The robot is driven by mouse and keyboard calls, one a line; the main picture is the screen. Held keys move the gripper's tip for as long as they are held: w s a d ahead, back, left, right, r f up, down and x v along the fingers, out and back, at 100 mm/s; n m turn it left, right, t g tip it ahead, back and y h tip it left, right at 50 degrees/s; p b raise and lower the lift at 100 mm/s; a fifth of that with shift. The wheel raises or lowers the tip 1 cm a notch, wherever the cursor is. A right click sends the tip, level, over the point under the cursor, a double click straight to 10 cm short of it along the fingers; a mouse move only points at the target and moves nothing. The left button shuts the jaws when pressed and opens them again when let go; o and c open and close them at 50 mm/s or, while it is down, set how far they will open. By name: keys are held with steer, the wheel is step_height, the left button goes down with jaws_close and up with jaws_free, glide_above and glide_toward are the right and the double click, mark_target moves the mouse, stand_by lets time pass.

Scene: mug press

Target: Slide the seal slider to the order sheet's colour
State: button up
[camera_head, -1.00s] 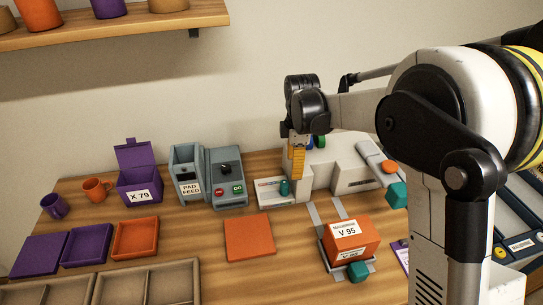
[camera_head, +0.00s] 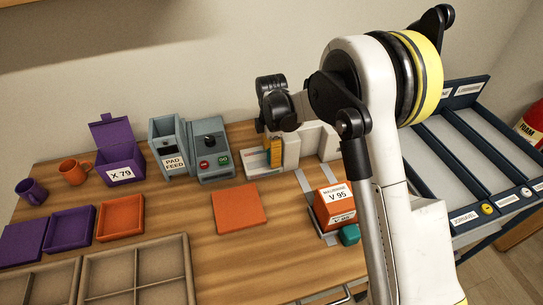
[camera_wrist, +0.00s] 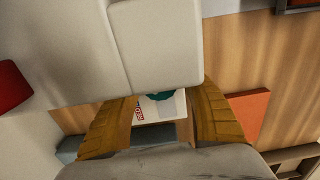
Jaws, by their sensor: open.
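The seal slider's white panel (camera_head: 256,170) sits on the table at the left foot of the white press (camera_head: 306,141). Its teal knob (camera_wrist: 160,96) shows between my fingers in the wrist view, next to a white label with red lettering (camera_wrist: 139,110). The knob is mostly hidden by the press body there and by my fingers in the head view. My gripper (camera_head: 274,160), with yellow-brown fingers, is open just over the panel, its fingers on either side of the knob (camera_wrist: 168,105). Contact cannot be told. The order sheet does not show now.
A grey pad feed (camera_head: 172,160) and a grey button box (camera_head: 211,160) stand left of the panel. An orange pad (camera_head: 239,208) lies in front. An orange box marked V 95 (camera_head: 336,206) stands on a tray with a teal handle (camera_head: 350,235). My arm covers the press's right side.

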mark_target(251, 166)
jaws_close()
steer(key=shift+a, duration=0.1)
steer(key=a, duration=0.2)
steer(key=s+a, duration=0.1)
steer(key=a, duration=0.1)
steer(key=s+a, duration=0.1)
steer(key=a, duration=0.1)
steer(key=shift+a, duration=0.2)
jaws_free()
steer(key=shift+a, duration=0.2)
steer(key=shift+d, duration=0.1)
